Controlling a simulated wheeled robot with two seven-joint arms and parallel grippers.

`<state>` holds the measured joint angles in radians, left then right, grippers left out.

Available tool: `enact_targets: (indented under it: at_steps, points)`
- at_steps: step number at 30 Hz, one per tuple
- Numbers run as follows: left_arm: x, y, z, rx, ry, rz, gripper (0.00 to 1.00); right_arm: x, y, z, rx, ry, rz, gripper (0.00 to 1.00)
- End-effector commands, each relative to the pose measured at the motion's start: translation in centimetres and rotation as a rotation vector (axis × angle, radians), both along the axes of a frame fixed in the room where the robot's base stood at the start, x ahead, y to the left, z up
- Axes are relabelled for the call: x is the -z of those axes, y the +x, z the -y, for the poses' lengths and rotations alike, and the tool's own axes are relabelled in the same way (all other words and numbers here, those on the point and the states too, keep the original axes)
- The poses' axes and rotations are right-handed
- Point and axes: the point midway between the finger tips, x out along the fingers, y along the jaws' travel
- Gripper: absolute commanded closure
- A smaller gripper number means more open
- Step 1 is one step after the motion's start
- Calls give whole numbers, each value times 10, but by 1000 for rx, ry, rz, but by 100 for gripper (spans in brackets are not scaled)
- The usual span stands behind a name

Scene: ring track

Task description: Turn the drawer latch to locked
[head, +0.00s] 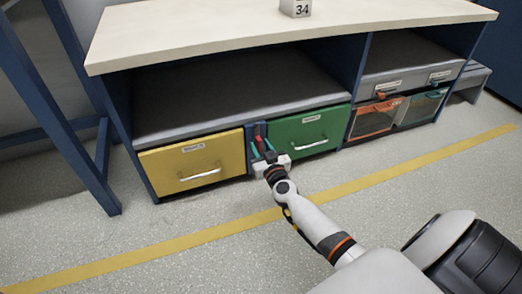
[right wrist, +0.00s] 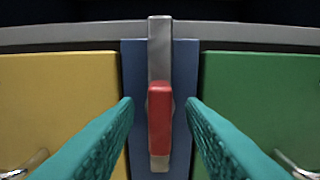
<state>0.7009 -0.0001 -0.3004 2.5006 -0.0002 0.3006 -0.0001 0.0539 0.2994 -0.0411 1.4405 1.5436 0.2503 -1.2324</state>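The drawer latch is a red handle (right wrist: 160,116) on a grey vertical bar (right wrist: 160,48), mounted on a blue panel between two drawers. The handle stands upright, and its red also shows in the head view (head: 259,133). The yellow drawer (head: 193,163) is on its left and the green drawer (head: 304,131) on its right; both look shut. My right gripper (head: 263,149) is at the latch with its teal fingers open. In the right wrist view its fingertips (right wrist: 160,108) are on either side of the handle, with a gap on both sides. My left gripper is not in view.
The bench has a pale top (head: 200,30) with a grey block marked 34 (head: 295,8) on it. Orange (head: 374,119) and teal-edged (head: 421,107) bins sit at the right. A blue frame (head: 50,110) stands at the left. The floor around a yellow line (head: 220,231) is clear.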

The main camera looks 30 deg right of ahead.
Motion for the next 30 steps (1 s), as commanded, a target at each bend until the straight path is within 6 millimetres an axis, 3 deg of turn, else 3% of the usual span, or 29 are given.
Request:
enact_targets:
  at_steps: [9, 16, 30]
  points:
    - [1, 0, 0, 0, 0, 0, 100, 0, 3, 1, 0, 1, 0, 64]
    - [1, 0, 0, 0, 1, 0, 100, 0, 3, 1, 0, 1, 0, 100]
    - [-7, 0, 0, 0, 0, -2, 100, -2, 3, 0, 0, -39, -10, 100]
